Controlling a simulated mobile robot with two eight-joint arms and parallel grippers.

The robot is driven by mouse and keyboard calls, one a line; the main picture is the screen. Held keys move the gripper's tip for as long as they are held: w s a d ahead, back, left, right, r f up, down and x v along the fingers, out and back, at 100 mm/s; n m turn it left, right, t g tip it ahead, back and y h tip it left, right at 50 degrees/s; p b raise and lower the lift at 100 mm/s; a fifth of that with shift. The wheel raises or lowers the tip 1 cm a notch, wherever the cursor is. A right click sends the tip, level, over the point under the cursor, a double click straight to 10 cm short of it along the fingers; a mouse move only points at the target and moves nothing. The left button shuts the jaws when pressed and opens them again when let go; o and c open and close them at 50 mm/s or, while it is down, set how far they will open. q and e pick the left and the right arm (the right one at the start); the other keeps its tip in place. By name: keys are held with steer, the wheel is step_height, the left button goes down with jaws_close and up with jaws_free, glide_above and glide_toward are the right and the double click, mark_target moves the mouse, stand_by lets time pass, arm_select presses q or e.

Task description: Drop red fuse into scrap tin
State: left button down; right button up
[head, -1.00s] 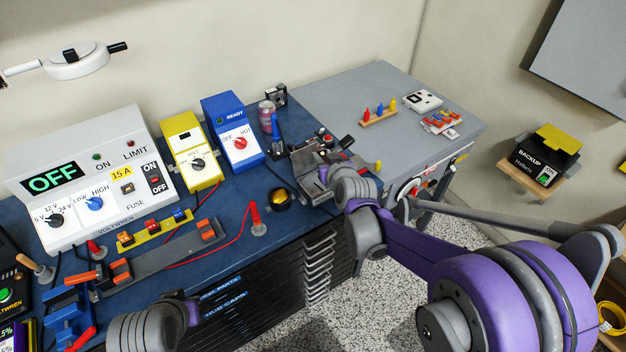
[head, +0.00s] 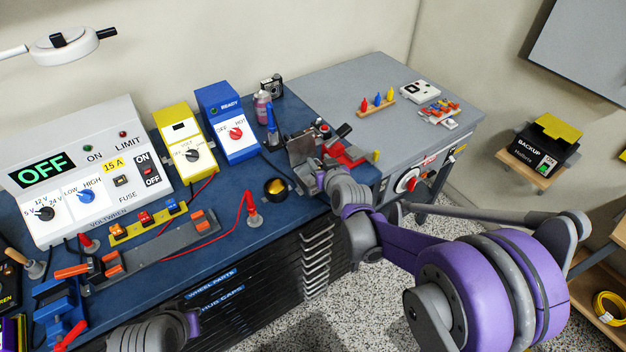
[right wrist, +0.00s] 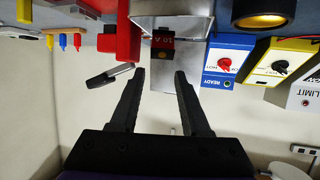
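My right gripper (head: 316,178) is low over the right end of the blue bench, beside a grey metal tin (head: 301,149). In the right wrist view, its two black fingers (right wrist: 161,72) stand apart with nothing between them. A red fuse (right wrist: 164,43) marked 10 A shows just past the fingertips, against the bare metal of the tin (right wrist: 182,70). I cannot tell whether it rests inside the tin. My left gripper (head: 192,322) is only partly seen at the bottom edge; its fingers are not clear.
A yellow strip (head: 122,238) holds several coloured fuses at the front of the power supply (head: 75,175). A black and yellow round button (head: 276,188) stands left of my right gripper. Blue (head: 228,122) and yellow (head: 183,142) boxes stand behind. A red block (head: 345,155) is close on the right.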

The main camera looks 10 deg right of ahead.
steer(key=shift+o, duration=1.1)
steer(key=shift+s, duration=0.1)
steer(key=v, duration=1)
steer(key=shift+s+r, duration=0.15)
steer(key=shift+s, duration=0.2)
steer(key=s+f+g, duration=0.3)
steer(key=s, duration=0.8)
steer(key=s+f+g+h, duration=0.1)
steer(key=s+f+g, duration=0.2)
steer(key=s, duration=0.8)
steer(key=shift+s+a+m+g, duration=0.25)
steer(key=shift+m+g, duration=0.15)
steer(key=shift+g, duration=0.4)
